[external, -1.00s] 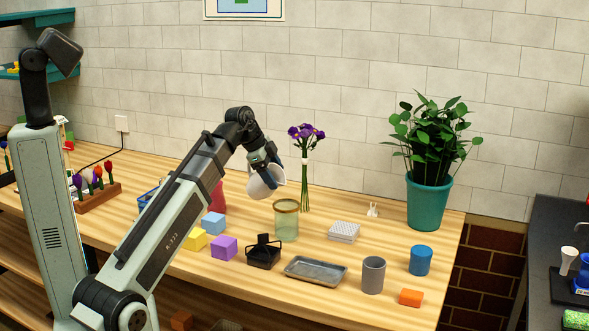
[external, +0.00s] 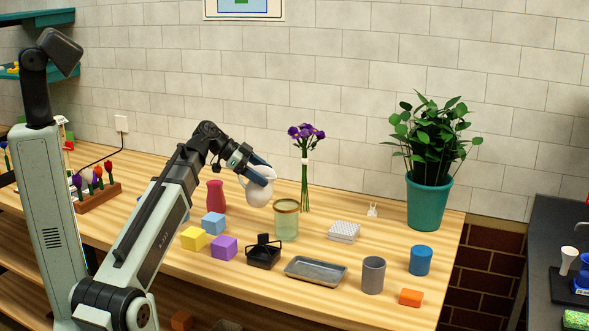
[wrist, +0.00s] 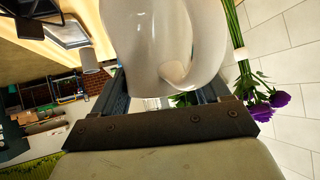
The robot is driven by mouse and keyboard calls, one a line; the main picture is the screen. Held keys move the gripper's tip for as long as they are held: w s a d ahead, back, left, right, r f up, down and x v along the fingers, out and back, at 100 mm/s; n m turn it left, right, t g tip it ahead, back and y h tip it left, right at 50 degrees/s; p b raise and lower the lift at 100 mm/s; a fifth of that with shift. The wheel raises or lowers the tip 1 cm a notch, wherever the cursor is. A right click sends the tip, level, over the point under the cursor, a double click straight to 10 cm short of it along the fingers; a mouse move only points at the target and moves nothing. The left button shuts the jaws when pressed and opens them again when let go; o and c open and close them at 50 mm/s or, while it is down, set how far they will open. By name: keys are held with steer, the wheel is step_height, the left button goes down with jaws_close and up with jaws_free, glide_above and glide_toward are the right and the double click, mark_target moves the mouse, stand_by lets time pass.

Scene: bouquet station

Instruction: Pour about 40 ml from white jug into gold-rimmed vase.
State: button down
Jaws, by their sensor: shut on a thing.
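The white jug (external: 257,192) hangs in the air, tilted, just left of the gold-rimmed vase and around the height of its rim or a little above. My gripper (external: 262,174) is shut on the jug. In the wrist view the glossy jug (wrist: 150,40) fills the top middle, with its looped handle side between my fingers. The gold-rimmed vase (external: 286,224) is greenish, see-through glass and stands upright on the table. I cannot see the jug's mouth, any stream or the liquid level.
Purple flowers (external: 305,150) stand right behind the vase. A red vase (external: 216,196), blue block (external: 213,224), purple block (external: 224,247) and black holder (external: 263,254) are nearby. A grey tray (external: 315,271) and white rack (external: 343,232) lie to the right.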

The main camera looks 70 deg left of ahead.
mark_target(255, 192)
steer(key=shift+s+a+f+t+h, duration=0.3)
steer(key=shift+s+a+t+h, duration=0.1)
steer(key=shift+t, duration=0.1)
steer(key=shift+n+t+h, duration=0.3)
steer(key=shift+t+h, duration=0.4)
steer(key=shift+s+a+f, duration=0.1)
steer(key=shift+a+f, duration=0.05)
steer(key=shift+f, duration=0.95)
steer(key=shift+s+a+f, duration=0.15)
steer(key=shift+a+f, duration=0.05)
steer(key=shift+f, duration=0.9)
steer(key=shift+s+a+f, duration=0.1)
steer(key=shift+a+f, duration=0.05)
steer(key=shift+f, duration=0.95)
